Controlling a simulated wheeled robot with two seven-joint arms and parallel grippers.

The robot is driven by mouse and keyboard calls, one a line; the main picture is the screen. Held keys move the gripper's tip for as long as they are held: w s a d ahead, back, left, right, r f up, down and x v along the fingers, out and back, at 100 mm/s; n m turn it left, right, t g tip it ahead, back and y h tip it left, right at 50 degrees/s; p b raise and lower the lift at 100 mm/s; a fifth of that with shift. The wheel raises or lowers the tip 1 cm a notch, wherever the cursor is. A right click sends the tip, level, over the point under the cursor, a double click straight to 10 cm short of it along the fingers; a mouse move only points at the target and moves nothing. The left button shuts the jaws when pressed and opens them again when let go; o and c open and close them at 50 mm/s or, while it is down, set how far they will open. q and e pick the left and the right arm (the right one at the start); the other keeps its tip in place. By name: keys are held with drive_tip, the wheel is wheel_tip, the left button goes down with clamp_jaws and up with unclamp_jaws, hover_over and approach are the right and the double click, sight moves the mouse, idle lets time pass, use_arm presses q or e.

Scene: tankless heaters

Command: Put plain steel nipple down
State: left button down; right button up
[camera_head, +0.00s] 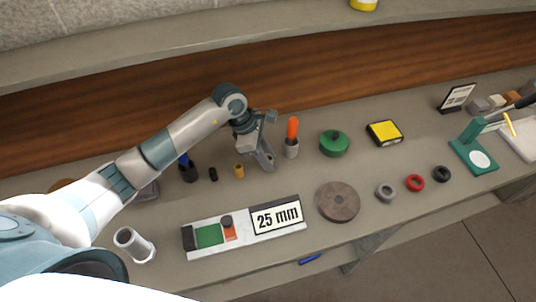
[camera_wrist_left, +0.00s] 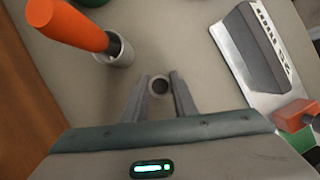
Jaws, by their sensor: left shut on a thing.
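My left gripper (camera_head: 265,161) is over the bench, just left of the orange-handled tool in its grey holder. In the left wrist view the fingers (camera_wrist_left: 160,94) are shut on a small grey tube, the plain steel nipple (camera_wrist_left: 160,84). I see its round open end between the fingertips, pointing towards the camera. In the head view the nipple cannot be made out clearly at the fingers. Whether its lower end touches the bench top (camera_head: 290,178) cannot be told. My right gripper is not in view.
The orange-handled tool (camera_head: 292,130) stands close to the gripper's right. A brass fitting (camera_head: 239,171) and a black fitting (camera_head: 213,174) stand to its left. The 25 mm gauge plate (camera_head: 277,218) lies in front. A brown disc (camera_head: 338,202) and green lidded pot (camera_head: 334,143) are to the right.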

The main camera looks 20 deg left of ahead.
use_arm(q)
drive_tip(key=shift+f, duration=0.15)
drive_tip(key=c, duration=1.4)
unclamp_jaws()
drive_tip(key=shift+c, duration=0.2)
